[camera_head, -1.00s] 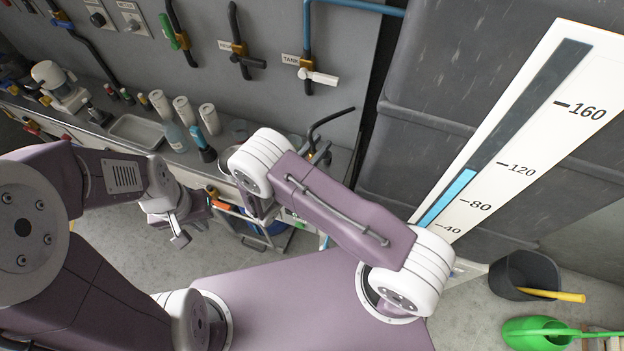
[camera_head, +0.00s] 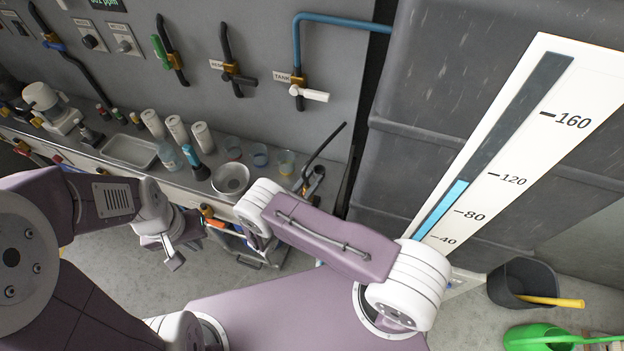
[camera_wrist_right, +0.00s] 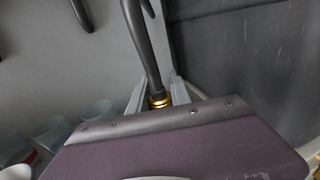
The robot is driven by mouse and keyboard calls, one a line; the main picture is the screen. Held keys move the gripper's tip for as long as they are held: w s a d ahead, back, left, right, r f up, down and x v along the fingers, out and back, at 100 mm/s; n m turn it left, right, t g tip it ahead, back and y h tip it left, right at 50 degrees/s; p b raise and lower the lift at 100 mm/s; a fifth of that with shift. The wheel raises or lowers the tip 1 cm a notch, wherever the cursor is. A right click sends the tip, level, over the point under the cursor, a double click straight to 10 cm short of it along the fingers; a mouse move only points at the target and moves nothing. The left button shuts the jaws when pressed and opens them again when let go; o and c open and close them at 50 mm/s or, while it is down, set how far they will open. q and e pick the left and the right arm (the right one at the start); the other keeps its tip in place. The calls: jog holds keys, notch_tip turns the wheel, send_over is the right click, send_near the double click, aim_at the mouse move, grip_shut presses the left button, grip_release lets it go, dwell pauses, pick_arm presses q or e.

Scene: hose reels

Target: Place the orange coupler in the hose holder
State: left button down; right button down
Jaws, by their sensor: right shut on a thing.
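The orange coupler (camera_wrist_right: 158,101) shows as a ribbed brass-orange collar at the lower end of a dark hose (camera_wrist_right: 143,48) in the right wrist view. My right gripper (camera_wrist_right: 157,94) has its two grey fingers on either side of the coupler and is shut on it. In the head view my right arm mostly hides this gripper, and the dark hose (camera_head: 325,152) rises beyond it near the bench. My left gripper (camera_head: 172,258) hangs empty at the left, in front of the bench; its finger gap is unclear. I cannot pick out the hose holder with certainty.
The bench carries a metal tray (camera_head: 130,151), a round bowl (camera_head: 231,178), a blue-topped bottle (camera_head: 194,160) and several cups. Wall valves, including one labelled TANK (camera_head: 298,88), are above. A large dark tank with a level gauge (camera_head: 490,160) stands right. A black bucket (camera_head: 520,280) is on the floor.

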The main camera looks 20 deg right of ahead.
jog(key=shift+f+b, duration=0.25)
jog(key=shift+b, duration=0.05)
jog(key=c, duration=1.2)
grip_release()
jog(key=shift+r, duration=0.1)
